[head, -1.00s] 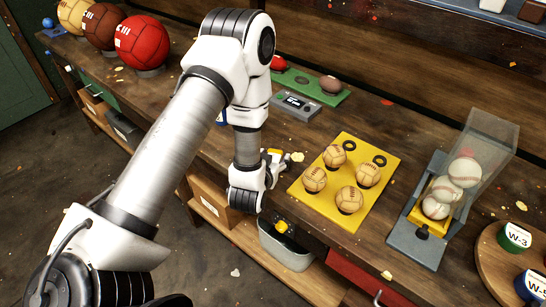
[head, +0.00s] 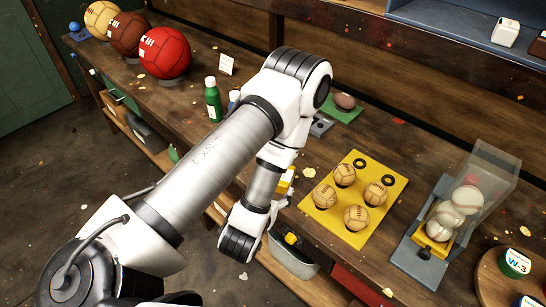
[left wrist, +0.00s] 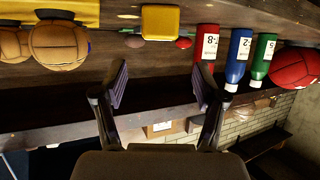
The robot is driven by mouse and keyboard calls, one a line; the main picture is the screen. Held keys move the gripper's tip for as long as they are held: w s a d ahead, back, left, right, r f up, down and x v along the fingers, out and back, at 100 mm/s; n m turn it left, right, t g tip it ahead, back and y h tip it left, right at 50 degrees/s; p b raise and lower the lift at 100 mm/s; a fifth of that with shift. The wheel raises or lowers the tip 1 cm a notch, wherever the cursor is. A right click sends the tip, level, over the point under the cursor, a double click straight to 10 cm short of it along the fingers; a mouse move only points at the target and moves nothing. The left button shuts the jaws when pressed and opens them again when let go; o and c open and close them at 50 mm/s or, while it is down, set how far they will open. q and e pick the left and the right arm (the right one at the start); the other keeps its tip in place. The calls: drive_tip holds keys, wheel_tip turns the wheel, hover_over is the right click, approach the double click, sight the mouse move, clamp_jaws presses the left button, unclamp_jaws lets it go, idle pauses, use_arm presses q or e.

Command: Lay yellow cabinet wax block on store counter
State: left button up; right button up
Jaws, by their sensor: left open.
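The yellow wax block (left wrist: 161,22) rests on the wooden counter (left wrist: 130,77) in the left wrist view, which shows the scene upside down. In the head view a yellow piece that looks like the block (head: 285,186) shows just behind my left gripper, partly hidden. My left gripper (left wrist: 160,88) is open and empty, its fingers spread apart with the block beyond them. No contact with the block shows. My right gripper is not in view.
A yellow board with tan balls (head: 330,222) lies right of the block. Labelled bottles (left wrist: 238,58) and a red ball (head: 165,52) stand on the other side. A grey bin (head: 290,262) holding something yellow sits below the counter's front edge.

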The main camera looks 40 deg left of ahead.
use_arm(q)
drive_tip(key=s+d+f+m+g+h, duration=0.1)
drive_tip(key=s+d+f+g+h, duration=0.1)
drive_tip(key=s+f+g, duration=0.4)
drive_tip(key=s+d+f+m+g+h, duration=0.2)
drive_tip(key=s+d+f+g, duration=0.2)
drive_tip(key=s+f+g, duration=0.3)
drive_tip(key=s+f, duration=0.1)
drive_tip(key=s, duration=0.4)
drive_tip(key=shift+s+f, duration=0.15)
drive_tip(key=shift+f, duration=0.2)
drive_tip(key=shift+f, duration=0.1)
